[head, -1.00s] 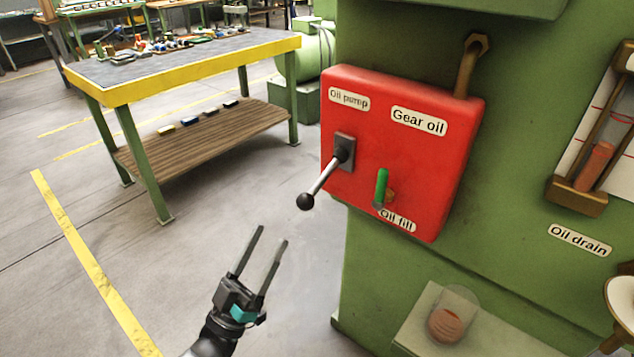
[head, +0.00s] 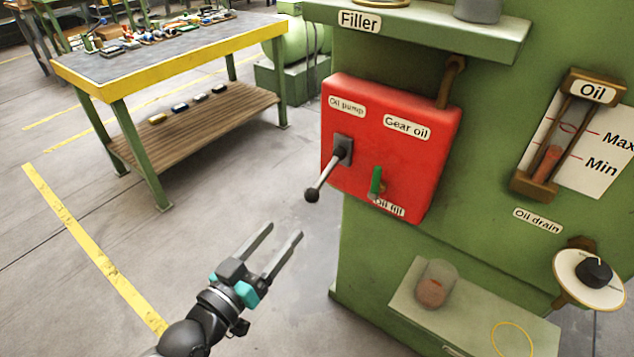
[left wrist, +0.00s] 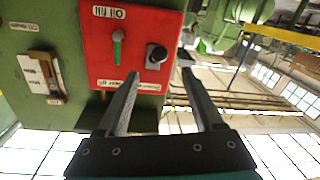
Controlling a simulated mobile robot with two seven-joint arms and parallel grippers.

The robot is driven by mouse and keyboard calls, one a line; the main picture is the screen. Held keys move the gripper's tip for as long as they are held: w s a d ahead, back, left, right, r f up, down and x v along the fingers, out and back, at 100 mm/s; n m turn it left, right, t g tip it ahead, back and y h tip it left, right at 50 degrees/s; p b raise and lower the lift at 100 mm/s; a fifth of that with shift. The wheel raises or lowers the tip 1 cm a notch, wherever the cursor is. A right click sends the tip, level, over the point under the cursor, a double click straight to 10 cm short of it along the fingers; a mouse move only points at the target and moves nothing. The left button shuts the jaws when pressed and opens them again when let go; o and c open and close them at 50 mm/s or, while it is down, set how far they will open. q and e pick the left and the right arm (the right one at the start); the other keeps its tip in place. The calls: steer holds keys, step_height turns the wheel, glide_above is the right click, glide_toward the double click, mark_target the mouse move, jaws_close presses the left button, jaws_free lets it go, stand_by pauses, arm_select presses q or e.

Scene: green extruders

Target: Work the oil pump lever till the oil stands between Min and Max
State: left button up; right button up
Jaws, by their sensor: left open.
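The oil pump lever (head: 327,172) sticks out of a red gear oil box (head: 400,125) and points down-left, ending in a black ball. In the left wrist view its dark ball (left wrist: 157,54) shows end-on beyond my fingers. My left gripper (head: 285,230) is open and empty, below and left of the lever, apart from it. The oil gauge (head: 548,160) at right has Max and Min marks on a white card. Reddish oil stands in its tube, with its top near the Min line; exactly which side I cannot tell. My right gripper is out of view.
A green oil fill handle (head: 376,182) sits right of the lever on the box. Below are a ledge with a clear cup (head: 436,283) and a drain knob (head: 594,272). A yellow-edged workbench (head: 170,60) stands behind at left.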

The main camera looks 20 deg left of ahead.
arm_select(q)
steer(key=b, duration=0.1)
glide_toward(320, 183)
steer(key=w, duration=0.1)
steer(key=w+f, duration=0.2)
steer(key=shift+w+d, duration=0.25)
steer(key=shift+w, duration=0.05)
steer(key=b+x, duration=0.1)
steer(key=x, duration=0.5)
steer(key=shift+b, duration=0.3)
steer(key=shift+w+d, duration=0.15)
steer(key=shift+w, duration=0.55)
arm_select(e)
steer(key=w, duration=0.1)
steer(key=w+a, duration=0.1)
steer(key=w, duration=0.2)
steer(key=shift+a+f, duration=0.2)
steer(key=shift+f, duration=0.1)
arm_select(q)
jaws_close()
